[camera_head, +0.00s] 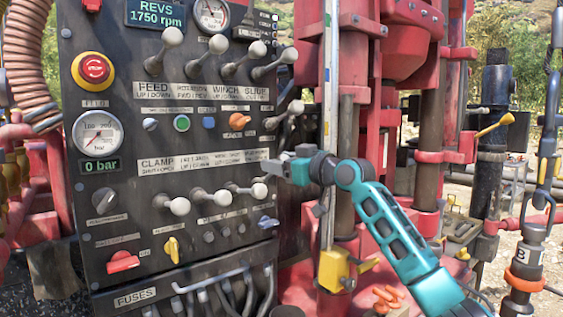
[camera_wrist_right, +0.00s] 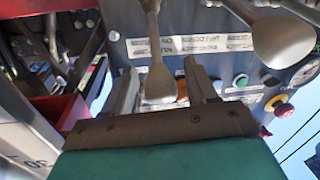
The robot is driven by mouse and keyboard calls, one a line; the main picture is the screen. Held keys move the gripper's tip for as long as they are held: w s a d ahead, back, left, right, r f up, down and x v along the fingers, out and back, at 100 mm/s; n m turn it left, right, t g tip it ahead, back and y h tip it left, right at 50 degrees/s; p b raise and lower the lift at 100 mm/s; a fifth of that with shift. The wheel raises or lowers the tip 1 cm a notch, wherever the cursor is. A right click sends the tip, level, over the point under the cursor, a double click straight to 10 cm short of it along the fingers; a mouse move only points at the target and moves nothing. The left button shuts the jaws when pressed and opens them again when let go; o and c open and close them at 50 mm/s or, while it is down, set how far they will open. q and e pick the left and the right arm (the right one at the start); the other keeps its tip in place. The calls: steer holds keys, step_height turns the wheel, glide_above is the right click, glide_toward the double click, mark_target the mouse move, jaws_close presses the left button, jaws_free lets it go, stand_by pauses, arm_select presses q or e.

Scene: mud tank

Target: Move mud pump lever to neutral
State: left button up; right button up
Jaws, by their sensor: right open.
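The control panel (camera_head: 120,220) carries several levers with pale round knobs; I cannot read which label names the mud pump. In the lower row, the rightmost lever (camera_head: 258,190) lies close to my right gripper (camera_head: 284,163). Another lever (camera_head: 295,108) sticks out at the panel's right edge, above the gripper. In the right wrist view my open right gripper (camera_wrist_right: 163,92) has a lever knob (camera_wrist_right: 158,84) showing between its fingers, with no visible grip. A second, larger knob (camera_wrist_right: 285,43) shows right of the fingers. My left gripper is not in view.
Upper-row levers (camera_head: 230,70), an orange knob (camera_head: 240,121) and a red emergency button (camera_head: 94,68) crowd the panel. Red rig columns (camera_head: 430,120) stand right of it. A yellow part (camera_head: 334,270) sits below my right arm. Hoses (camera_head: 225,295) run under the panel.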

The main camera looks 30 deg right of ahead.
jaws_close()
stand_by(0.4)
